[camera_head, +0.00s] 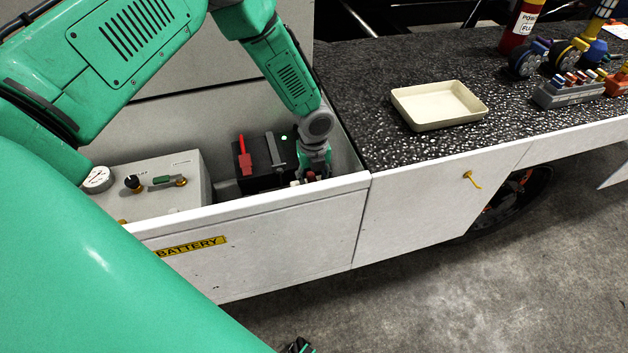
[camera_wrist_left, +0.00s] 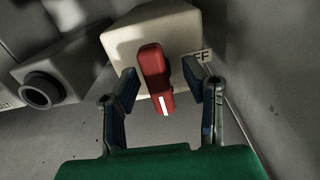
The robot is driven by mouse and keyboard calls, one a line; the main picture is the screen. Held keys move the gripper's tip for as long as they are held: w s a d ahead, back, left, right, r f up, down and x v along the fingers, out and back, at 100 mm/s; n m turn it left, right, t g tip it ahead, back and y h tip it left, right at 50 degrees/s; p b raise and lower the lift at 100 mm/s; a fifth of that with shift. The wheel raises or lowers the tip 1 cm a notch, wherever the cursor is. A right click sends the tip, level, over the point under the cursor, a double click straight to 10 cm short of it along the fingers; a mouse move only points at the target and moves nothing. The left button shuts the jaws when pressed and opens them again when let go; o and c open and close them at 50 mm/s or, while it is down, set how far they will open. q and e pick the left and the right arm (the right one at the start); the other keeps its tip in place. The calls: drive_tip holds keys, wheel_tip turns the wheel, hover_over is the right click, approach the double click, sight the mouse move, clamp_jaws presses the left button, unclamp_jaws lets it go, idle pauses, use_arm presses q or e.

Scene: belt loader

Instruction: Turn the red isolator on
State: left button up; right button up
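The red isolator handle (camera_wrist_left: 155,78) with a white stripe shows in the left wrist view, on the front of a cream box (camera_wrist_left: 125,38). Letters "FF" show on the box to the right of the handle. My left gripper (camera_wrist_left: 162,90) is open, one finger on each side of the handle, with visible gaps. In the head view my left gripper (camera_head: 312,176) is down inside the battery compartment (camera_head: 200,226), mostly hiding the isolator. A small dark and green part at the bottom edge may be my right gripper (camera_head: 298,346), too cut off to read.
A black battery (camera_head: 262,180) with a red clamp-like part (camera_head: 243,155) sits left of my left gripper. A grey box (camera_head: 150,190) with a gauge and knobs stands further left. The compartment's front wall is close. A cream tray (camera_head: 438,104) lies on the speckled deck.

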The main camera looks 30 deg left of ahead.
sight(313, 179)
use_arm(q)
drive_tip(key=shift+s+f, duration=0.15)
wheel_tip(313, 179, up, 12)
idle(0.6)
drive_tip(key=shift+a, duration=0.1)
